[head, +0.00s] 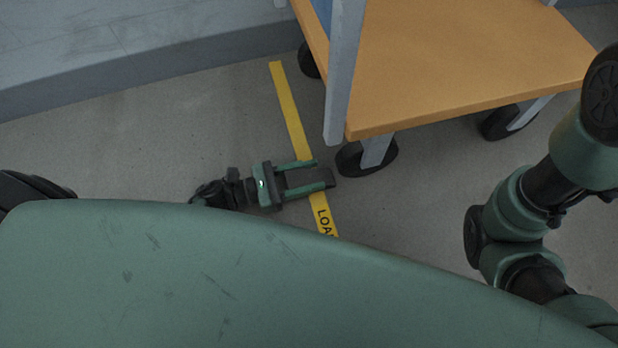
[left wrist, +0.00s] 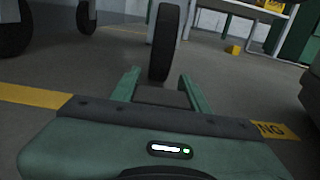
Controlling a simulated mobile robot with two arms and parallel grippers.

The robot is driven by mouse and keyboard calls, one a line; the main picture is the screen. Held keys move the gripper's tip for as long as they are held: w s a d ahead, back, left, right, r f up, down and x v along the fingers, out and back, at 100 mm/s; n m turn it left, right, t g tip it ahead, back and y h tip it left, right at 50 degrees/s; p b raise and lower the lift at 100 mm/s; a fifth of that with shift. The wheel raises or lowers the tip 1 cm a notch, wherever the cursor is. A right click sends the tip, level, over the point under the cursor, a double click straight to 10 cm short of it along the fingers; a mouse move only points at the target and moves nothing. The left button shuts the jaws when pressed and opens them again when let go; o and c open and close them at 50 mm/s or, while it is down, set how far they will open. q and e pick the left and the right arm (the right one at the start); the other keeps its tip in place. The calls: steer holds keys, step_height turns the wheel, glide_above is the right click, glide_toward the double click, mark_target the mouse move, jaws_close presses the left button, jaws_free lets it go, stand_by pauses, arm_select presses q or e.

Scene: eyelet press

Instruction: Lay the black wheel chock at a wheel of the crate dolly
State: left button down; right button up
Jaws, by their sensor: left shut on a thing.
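The crate dolly (head: 470,60) has an orange-brown deck, grey posts and black wheels. Its nearest wheel (head: 367,159) is just right of my left gripper (head: 325,174); it also stands straight ahead in the left wrist view (left wrist: 164,42). The left gripper is low over the floor, its green fingers shut on the black wheel chock (head: 312,179). The chock is a dark shape between the fingers, partly hidden by them, and its end points toward the wheel. I cannot tell whether it touches the floor or the wheel. My right gripper is out of view.
A yellow floor strip (head: 288,110) with black lettering runs under the left gripper. Other dolly wheels (head: 508,122) stand farther right and behind. A grey wall base (head: 150,70) is at the back left. A small yellow object (left wrist: 233,49) lies farther off. The floor left of the strip is clear.

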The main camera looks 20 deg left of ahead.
arm_select(q)
steer(key=c, duration=0.7)
jaws_free()
steer(key=p+v, duration=0.5)
steer(key=v, duration=0.6)
steer(key=shift+d+r, duration=0.1)
steer(key=shift+s+a, duration=0.35)
steer(key=shift+a, duration=0.15)
